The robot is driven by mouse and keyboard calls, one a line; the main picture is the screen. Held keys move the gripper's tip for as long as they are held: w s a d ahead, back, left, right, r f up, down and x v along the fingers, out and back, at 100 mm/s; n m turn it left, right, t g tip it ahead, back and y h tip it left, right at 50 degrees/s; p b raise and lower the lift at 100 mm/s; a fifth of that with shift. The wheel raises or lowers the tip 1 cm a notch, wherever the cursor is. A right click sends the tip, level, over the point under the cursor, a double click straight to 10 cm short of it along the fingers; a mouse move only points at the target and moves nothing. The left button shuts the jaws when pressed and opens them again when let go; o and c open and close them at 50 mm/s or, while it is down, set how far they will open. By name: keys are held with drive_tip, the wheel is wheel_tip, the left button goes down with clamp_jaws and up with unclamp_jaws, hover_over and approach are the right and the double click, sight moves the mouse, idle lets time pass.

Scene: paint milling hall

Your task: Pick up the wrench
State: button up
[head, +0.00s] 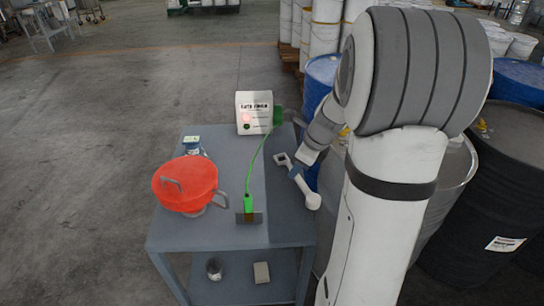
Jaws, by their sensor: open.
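The pale wrench (313,201) lies on the right part of the grey cart top (195,236). Its open, squared jaw shows at the upper left and its rounded end at the lower right. My gripper (295,173) comes down from the upper right over the middle of the wrench and hides part of its handle. My gripper is open. I cannot tell whether its fingers are around the handle or only above it, or whether they touch it.
A red funnel (184,186) stands at the cart's left, with a small jar (192,146) behind it. A green cable (254,165) runs from a white box (254,112) to a green clamp (248,204). Drums (509,140) stand close on the right.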

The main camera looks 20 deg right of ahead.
sight(302, 180)
drive_tip(key=w+d+f+m+b, duration=0.1)
drive_tip(key=w+d+f+m, duration=0.3)
drive_tip(key=d+f+m, duration=0.4)
drive_tip(key=shift+m+t, duration=0.4)
drive_tip(key=shift+m, duration=0.1)
drive_tip(key=x, duration=0.3)
drive_tip(key=a+b+x, duration=0.1)
drive_tip(key=x, duration=0.3)
drive_tip(key=shift+a, duration=0.25)
drive_tip(key=shift+s, duration=0.1)
clamp_jaws()
